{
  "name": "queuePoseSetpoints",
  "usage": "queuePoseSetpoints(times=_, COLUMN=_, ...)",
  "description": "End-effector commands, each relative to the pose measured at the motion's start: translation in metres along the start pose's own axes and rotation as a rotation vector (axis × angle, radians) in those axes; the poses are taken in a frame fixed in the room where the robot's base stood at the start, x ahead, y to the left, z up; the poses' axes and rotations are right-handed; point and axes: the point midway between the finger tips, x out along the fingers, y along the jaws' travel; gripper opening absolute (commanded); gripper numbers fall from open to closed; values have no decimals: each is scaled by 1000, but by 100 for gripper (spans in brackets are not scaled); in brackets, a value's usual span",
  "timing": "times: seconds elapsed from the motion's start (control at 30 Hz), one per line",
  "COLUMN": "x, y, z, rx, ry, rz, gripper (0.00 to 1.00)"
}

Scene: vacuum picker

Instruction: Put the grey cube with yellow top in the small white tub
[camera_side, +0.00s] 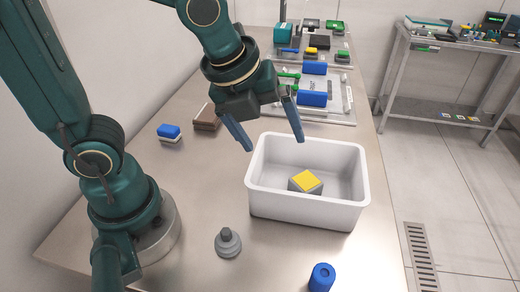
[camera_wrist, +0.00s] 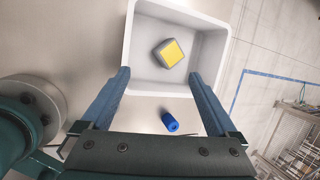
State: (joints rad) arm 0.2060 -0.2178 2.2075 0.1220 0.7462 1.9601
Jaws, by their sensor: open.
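The grey cube with a yellow top (camera_side: 306,182) lies on the floor of the small white tub (camera_side: 307,212), turned at an angle to its walls. In the wrist view the cube (camera_wrist: 170,53) is inside the tub (camera_wrist: 142,79), clear of the walls. My gripper (camera_side: 275,146) is open and empty, above the tub's left rear side in the side view. Its two blue fingers are spread wide apart. In the wrist view the gripper (camera_wrist: 159,72) shows the cube beyond and between its fingertips. The fingers do not touch the cube.
A blue cylinder (camera_side: 322,277) stands in front of the tub, and a grey knobbed piece (camera_side: 228,243) stands to its left front. A blue-and-white block (camera_side: 169,132) and a brown block (camera_side: 207,118) lie left behind. Trays with several parts (camera_side: 340,104) fill the back.

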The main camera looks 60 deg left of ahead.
Motion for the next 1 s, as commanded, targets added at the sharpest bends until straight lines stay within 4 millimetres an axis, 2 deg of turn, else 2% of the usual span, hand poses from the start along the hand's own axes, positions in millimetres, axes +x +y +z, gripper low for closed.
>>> queuePoseSetpoints(times=0.1, x=-12, y=13, z=1, rx=-389, ry=-9, rz=-14, gripper=94)
queuePoseSetpoints(times=0.4, x=-33, y=45, z=-4, rx=-1363, ry=-1, rz=-52, gripper=94)
queuePoseSetpoints(times=0.6, x=-40, y=61, z=-10, rx=-1917, ry=21, rz=-76, gripper=94)
queuePoseSetpoints(times=0.7, x=-41, y=66, z=-13, rx=-2097, ry=31, rz=-81, gripper=94)
queuePoseSetpoints(times=0.8, x=-42, y=68, z=-14, rx=-2200, ry=39, rz=-84, gripper=94)
queuePoseSetpoints(times=1.0, x=-42, y=70, z=-15, rx=-2243, ry=41, rz=-83, gripper=94)
